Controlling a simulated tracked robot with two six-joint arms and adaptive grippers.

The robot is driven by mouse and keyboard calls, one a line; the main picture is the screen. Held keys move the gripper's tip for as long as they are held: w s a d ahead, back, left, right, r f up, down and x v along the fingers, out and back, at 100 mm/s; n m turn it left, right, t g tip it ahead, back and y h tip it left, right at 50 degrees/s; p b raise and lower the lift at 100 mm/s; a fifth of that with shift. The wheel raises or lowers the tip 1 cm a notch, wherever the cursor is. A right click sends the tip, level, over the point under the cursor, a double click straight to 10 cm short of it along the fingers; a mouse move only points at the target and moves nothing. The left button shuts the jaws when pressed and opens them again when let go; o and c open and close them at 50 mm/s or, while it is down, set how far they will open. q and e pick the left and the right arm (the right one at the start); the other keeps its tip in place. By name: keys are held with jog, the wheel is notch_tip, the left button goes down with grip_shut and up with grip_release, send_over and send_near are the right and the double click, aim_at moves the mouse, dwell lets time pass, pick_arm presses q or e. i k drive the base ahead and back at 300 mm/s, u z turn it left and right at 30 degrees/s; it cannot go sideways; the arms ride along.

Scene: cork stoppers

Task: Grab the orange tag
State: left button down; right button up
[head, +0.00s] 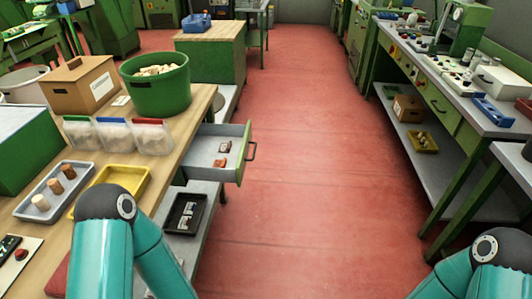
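An open green drawer (205,144) with a grey inside juts out from the wooden bench on the left. Neither of my grippers is in view. Only teal links of my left arm show at the lower left, in front of the bench, and of my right arm at the lower right corner.
The bench (196,112) holds a green tub of corks (157,90), a cardboard box (81,87), several clear bags, a yellow tray (133,177) and a grey tray with cork stoppers (25,206). A black tray (185,214) sits below the drawer. The red floor (310,150) is clear.

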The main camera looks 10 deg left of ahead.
aim_at(218, 164)
jog(key=z, duration=0.25)
jog(key=i, duration=0.85)
jog(key=u, duration=0.85)
